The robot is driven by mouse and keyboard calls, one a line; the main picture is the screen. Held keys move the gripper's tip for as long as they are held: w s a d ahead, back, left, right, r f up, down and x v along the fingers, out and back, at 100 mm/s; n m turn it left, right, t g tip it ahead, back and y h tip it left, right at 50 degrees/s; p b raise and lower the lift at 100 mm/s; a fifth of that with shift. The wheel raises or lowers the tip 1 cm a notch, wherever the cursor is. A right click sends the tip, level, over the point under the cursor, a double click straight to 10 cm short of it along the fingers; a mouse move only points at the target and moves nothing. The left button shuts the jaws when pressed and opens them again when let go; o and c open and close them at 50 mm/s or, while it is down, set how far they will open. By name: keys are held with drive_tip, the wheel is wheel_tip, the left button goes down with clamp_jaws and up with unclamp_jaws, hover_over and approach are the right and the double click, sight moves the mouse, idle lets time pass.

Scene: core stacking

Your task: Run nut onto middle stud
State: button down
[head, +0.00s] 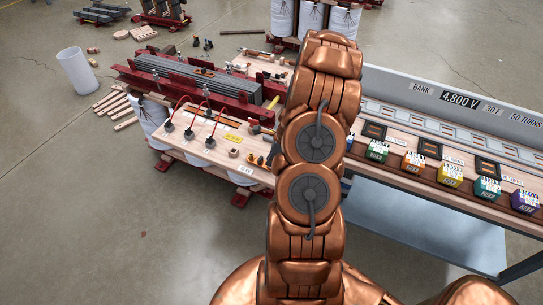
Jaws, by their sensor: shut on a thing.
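A pale wooden board (200,150) at the left of my arm carries three dark terminals with red leads: a left one (168,126), a middle one (189,134) and a right one (210,143). The studs and any nut on them are too small to make out. A small tan piece (233,153) lies on the board to the right of the terminals. My copper arm covers the board's right end. My gripper is hidden behind the arm, so what it holds does not show.
A laminated grey core (195,77) in red clamps (190,90) stands behind the board. At right, a bench (445,197) carries several coloured boxes (414,161). A white bin (76,71) and wooden blocks (112,104) stand on the floor at left. The floor at lower left is clear.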

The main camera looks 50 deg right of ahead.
drive_tip(key=shift+m, duration=0.4)
drive_tip(key=shift+r+p, duration=0.1)
drive_tip(key=shift+p, duration=0.4)
drive_tip(key=shift+m+h, duration=0.3)
drive_tip(key=shift+m, duration=0.1)
drive_tip(key=shift+r+m+t+h+p, duration=0.1)
drive_tip(key=shift+m+t+h+p, duration=0.3)
drive_tip(key=shift+m+p, duration=1.2)
drive_tip(key=shift+d+m, duration=0.1)
drive_tip(key=shift+m, duration=0.2)
drive_tip(key=shift+p, duration=0.3)
